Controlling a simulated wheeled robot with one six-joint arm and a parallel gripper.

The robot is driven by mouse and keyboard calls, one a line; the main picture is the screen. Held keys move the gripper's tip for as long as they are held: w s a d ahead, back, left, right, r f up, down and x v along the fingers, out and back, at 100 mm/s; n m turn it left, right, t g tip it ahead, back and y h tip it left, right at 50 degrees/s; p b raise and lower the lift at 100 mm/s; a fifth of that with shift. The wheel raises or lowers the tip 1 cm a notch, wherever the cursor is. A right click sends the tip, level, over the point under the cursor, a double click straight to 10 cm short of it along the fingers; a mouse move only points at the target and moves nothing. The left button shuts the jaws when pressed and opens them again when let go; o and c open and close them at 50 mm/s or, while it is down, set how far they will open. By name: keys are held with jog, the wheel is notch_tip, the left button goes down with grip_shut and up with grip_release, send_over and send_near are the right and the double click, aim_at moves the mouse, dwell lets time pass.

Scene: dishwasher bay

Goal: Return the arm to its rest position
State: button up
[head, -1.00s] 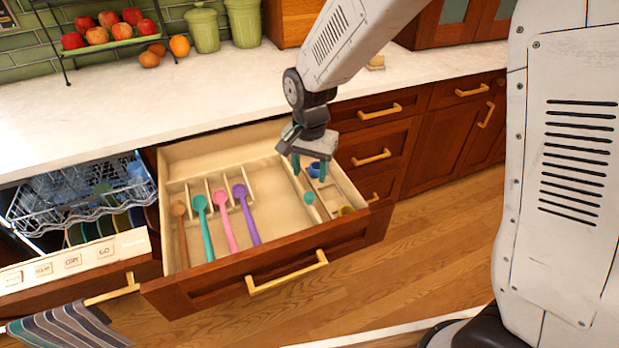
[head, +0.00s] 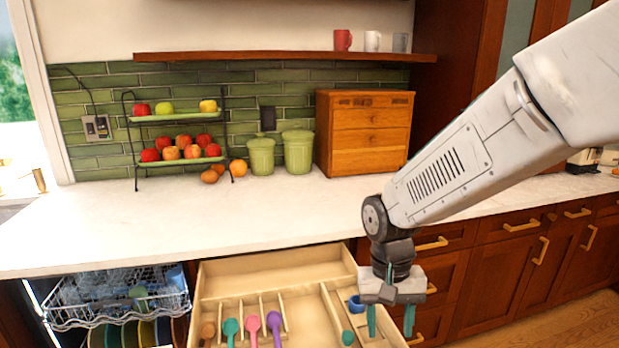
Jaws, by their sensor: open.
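My gripper (head: 391,321) hangs pointing down over the right side of the open drawer (head: 240,287). Its two teal fingers are apart, with nothing seen between them. My arm reaches in from the right of the view. In the drawer, a brown spoon (head: 208,331), a teal spoon (head: 231,328), a pink spoon (head: 253,324) and a purple spoon (head: 274,321) lie in the dividers at the left. A blue item (head: 356,304) and a small teal spoon head (head: 348,338) lie in the right compartments. The drawer's front is out of frame.
The open dishwasher rack (head: 115,299) with dishes is left of the drawer. The white countertop (head: 190,225) is clear in front. A fruit stand (head: 178,125), green canisters (head: 298,150) and a wooden box (head: 363,133) stand at the back. A shelf (head: 290,56) with mugs is above.

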jog(key=s+d+r+t, duration=0.1)
jog(key=s+d+r, duration=0.5)
jog(key=s, duration=0.2)
jog(key=s+d+r+n+t, duration=0.1)
jog(key=s+d+r+t, duration=0.1)
jog(key=s+d+r, duration=0.3)
jog(key=s+r, duration=0.2)
jog(key=s, duration=0.2)
jog(key=shift+s+d+r+y, duration=0.2)
jog(key=shift+d+y, duration=0.1)
jog(key=shift+d, duration=0.1)
dwell(0.8)
